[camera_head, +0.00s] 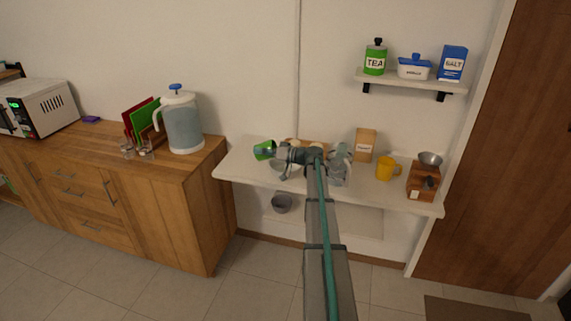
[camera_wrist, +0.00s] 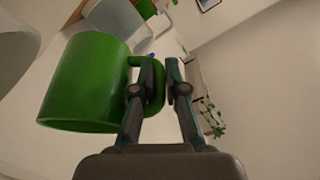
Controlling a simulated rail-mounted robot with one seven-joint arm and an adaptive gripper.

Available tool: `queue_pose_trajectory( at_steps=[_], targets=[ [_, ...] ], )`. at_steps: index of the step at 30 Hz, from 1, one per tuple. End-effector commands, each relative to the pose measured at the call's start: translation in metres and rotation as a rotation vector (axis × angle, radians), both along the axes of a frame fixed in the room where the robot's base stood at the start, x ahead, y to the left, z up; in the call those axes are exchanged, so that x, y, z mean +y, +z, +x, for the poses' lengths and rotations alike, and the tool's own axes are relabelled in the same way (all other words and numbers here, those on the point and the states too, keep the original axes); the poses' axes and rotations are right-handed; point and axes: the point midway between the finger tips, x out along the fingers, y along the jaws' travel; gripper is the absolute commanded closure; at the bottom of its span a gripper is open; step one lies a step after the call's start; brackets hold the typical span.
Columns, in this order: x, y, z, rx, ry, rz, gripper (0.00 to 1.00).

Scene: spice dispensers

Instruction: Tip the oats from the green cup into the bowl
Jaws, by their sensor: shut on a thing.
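My gripper (camera_head: 278,153) is shut on the handle of the green cup (camera_head: 264,150) above the left part of the white shelf. In the wrist view, the fingers (camera_wrist: 165,90) close around the handle, and the green cup (camera_wrist: 85,85) is beside them on the left. The cup looks tilted; its inside and any oats are hidden. A pale grey bowl (camera_head: 281,171) stands on the shelf just below and to the right of the cup, partly covered by my arm. A pale rounded shape, perhaps the bowl, shows at the left edge of the wrist view.
The white shelf (camera_head: 240,173) also bears a carton (camera_head: 365,145), a yellow mug (camera_head: 386,169), and a wooden grinder (camera_head: 422,181). A glass-like container (camera_head: 341,166) stands near my wrist. A grey pot (camera_head: 282,203) is below the shelf. A wooden cabinet (camera_head: 200,215) is to the left.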

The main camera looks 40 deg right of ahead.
Motion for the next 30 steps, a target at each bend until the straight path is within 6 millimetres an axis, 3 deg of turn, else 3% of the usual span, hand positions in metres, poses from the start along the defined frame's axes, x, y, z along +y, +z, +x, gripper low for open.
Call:
queue_pose_trajectory(
  at_steps=[30],
  targets=[
    [-0.0103,0.0006,-0.0097,-0.096,0.007,0.074,1.00]
  ],
)
